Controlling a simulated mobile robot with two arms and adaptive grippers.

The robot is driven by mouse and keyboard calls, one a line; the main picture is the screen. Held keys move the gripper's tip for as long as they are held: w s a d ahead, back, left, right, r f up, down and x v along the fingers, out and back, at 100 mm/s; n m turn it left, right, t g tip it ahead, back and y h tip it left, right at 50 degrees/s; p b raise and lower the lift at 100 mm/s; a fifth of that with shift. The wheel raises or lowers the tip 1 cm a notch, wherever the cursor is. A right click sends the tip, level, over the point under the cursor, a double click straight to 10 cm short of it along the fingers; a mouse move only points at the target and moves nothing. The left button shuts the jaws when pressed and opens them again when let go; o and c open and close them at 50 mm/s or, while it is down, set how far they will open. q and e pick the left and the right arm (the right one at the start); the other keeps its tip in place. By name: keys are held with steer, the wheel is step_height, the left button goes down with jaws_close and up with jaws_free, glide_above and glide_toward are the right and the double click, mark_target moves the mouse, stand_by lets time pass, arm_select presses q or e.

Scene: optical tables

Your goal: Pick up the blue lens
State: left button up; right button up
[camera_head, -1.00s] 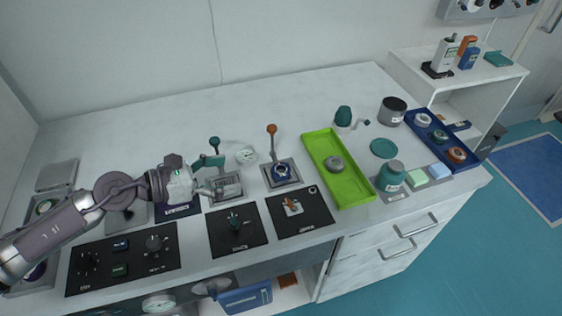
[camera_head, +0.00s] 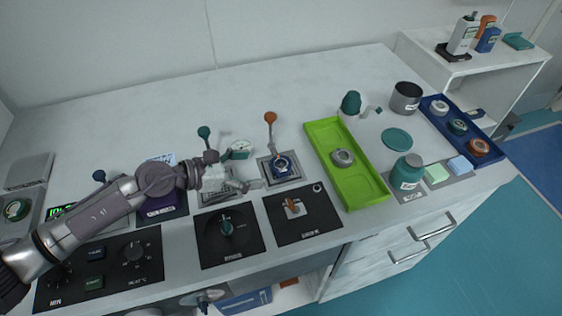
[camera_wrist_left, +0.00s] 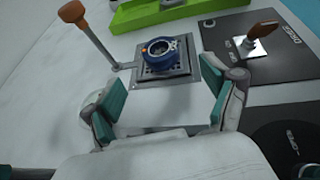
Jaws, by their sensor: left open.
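The blue lens (camera_head: 282,166) is a round blue ring with a dark centre. It sits on a square grey mount on the white table, just right of my left gripper. My left gripper (camera_head: 254,177) is open and empty, its fingers reaching toward the lens. In the left wrist view the lens (camera_wrist_left: 160,52) lies ahead, beyond the gap between the spread teal finger pads of my left gripper (camera_wrist_left: 166,98). The lens is apart from the pads. My right gripper does not show.
An orange-topped lever (camera_head: 270,120) stands just behind the lens mount. A green tray (camera_head: 365,187) with a grey ring lies to the right. Black panels with a teal knob (camera_head: 227,225) and an orange switch (camera_head: 293,207) lie in front. The table behind is mostly clear.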

mark_target(279, 164)
arm_select(q)
steer(key=shift+x, duration=0.95)
steer(key=shift+w+d, duration=0.15)
steer(key=x, duration=0.1)
steer(key=p+x, duration=0.1)
steer(key=x, duration=0.1)
steer(key=p+x, duration=0.1)
steer(key=shift+d+r, duration=0.25)
steer(key=shift+d, duration=0.15)
steer(key=shift+w+d+f, duration=0.15)
steer(key=c, duration=1.3)
steer(key=shift+o, duration=0.2)
